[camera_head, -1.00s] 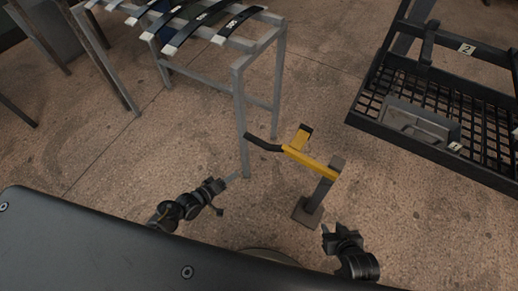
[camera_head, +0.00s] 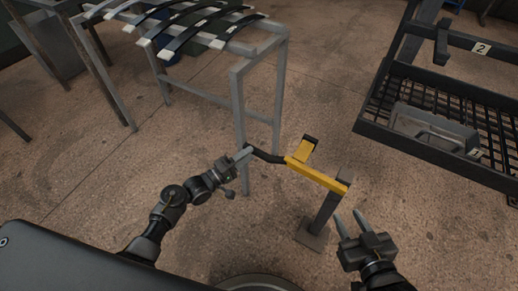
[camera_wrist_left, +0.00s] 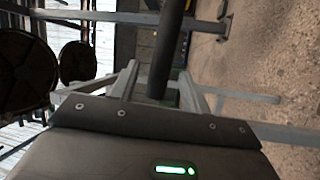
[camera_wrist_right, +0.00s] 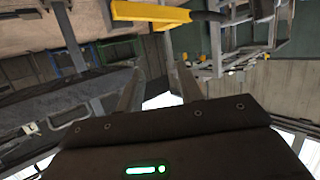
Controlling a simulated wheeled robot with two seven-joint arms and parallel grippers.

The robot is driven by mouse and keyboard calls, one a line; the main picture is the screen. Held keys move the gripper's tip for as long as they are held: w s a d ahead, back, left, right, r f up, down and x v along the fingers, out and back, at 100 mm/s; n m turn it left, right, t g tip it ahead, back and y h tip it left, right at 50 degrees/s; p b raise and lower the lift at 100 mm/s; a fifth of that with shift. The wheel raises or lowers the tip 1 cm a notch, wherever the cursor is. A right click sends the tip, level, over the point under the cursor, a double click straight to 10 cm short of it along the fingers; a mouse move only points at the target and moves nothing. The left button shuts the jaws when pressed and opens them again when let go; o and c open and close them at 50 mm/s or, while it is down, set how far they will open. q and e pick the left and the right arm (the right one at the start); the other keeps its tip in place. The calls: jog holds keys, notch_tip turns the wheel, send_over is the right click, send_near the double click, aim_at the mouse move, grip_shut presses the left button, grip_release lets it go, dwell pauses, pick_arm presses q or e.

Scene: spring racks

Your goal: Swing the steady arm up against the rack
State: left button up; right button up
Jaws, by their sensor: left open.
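The steady arm (camera_head: 318,175) is a yellow bar on a short grey post (camera_head: 328,210), with a yellow stub and a bent black handle (camera_head: 268,156) pointing left toward the rack. The grey rack (camera_head: 239,100) stands upper left, with dark leaf springs across its top. My left gripper (camera_head: 243,154) is at the handle's left end. In the left wrist view the dark handle (camera_wrist_left: 166,50) runs between its open fingers; contact cannot be told. My right gripper (camera_head: 350,222) is open and empty beside the post; the yellow bar (camera_wrist_right: 150,12) shows ahead in its wrist view.
A black mesh-shelf rack (camera_head: 375,128) marked 2 stands at the right, holding a grey casting (camera_head: 432,128). My own dark body fills the lower left. Concrete floor (camera_head: 120,185) is open around the post.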

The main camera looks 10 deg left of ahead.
aim_at(256, 150)
pick_arm(q)
jog(key=x, duration=0.4)
jog(key=shift+w+d+f+b, duration=0.1)
jog(key=shift+b, duration=0.25)
jog(key=shift+w+d, duration=0.4)
jog(key=shift+w, duration=0.1)
pick_arm(e)
jog(key=shift+w+a+r+n+t+y, duration=0.1)
jog(key=shift+a+r+t+y, duration=0.3)
jog(key=shift+r, duration=0.2)
jog(key=shift+a+r+n+t+y, duration=0.1)
jog(key=shift+a+r+t+y, duration=0.15)
jog(key=shift+a+r+y, duration=0.25)
jog(key=shift+w+a+r+n+t+y, duration=0.1)
jog(key=shift+a+r+t+y, duration=0.2)
jog(key=shift+r, duration=0.4)
pick_arm(q)
jog(key=shift+c, duration=0.5)
grip_shut()
